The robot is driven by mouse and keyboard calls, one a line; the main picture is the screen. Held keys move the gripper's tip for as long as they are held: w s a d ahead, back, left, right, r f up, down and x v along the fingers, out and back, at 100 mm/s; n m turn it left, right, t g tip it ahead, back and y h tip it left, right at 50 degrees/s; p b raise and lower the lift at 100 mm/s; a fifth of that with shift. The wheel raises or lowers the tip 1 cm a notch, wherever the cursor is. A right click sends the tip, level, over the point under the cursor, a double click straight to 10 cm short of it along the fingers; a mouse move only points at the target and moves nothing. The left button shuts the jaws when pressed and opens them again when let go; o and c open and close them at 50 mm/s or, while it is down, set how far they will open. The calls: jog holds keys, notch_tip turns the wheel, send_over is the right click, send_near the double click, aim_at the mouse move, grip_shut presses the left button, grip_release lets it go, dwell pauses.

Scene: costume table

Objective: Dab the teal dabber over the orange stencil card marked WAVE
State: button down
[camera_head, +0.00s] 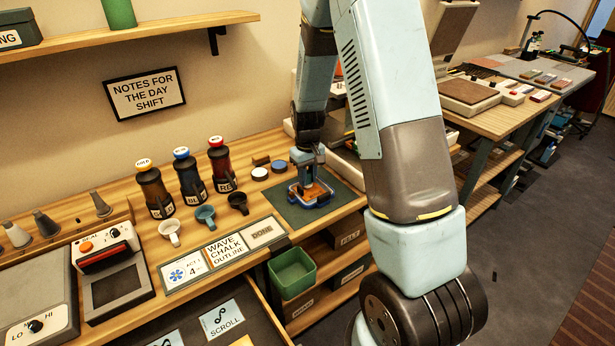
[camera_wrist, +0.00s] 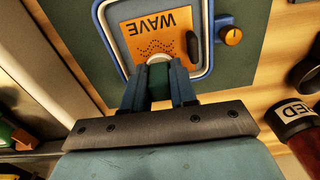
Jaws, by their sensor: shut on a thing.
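The orange stencil card marked WAVE (camera_wrist: 160,30) lies in a blue frame (camera_wrist: 108,30) with an orange knob and a dark clip at its side. The card also shows in the head view (camera_head: 324,191), on the dark green mat (camera_head: 340,200). My gripper (camera_wrist: 158,88) is shut on the teal dabber (camera_wrist: 159,78), whose pale round end points at the card. The dabber covers the card's edge beside the dotted wave pattern. I cannot tell whether it touches the card. In the head view my gripper (camera_head: 308,172) is over the frame and mostly hides the dabber.
Several capped bottles (camera_head: 190,178) and small cups (camera_head: 205,215) stand left of the mat. A label strip (camera_head: 222,250) reads WAVE, CHALK, OUTLINE, with DONE unlit. A drawer (camera_head: 215,320) with a SCROLL card is open in front. A green bin (camera_head: 293,272) is below the edge.

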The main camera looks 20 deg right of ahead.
jog(key=shift+r, duration=3.5)
jog(key=shift+f, duration=0.15)
jog(key=shift+s+a+f, duration=0.15)
jog(key=shift+s+f, duration=0.05)
jog(key=shift+f, duration=0.75)
jog(key=shift+s+a+f, duration=0.2)
jog(key=shift+f, duration=0.75)
jog(key=shift+s+a+f, duration=0.15)
jog(key=shift+s+f, duration=0.05)
jog(key=shift+f, duration=0.75)
jog(key=shift+f, duration=0.5)
notch_tip(320, 180, up, 7)
jog(key=shift+f, duration=0.15)
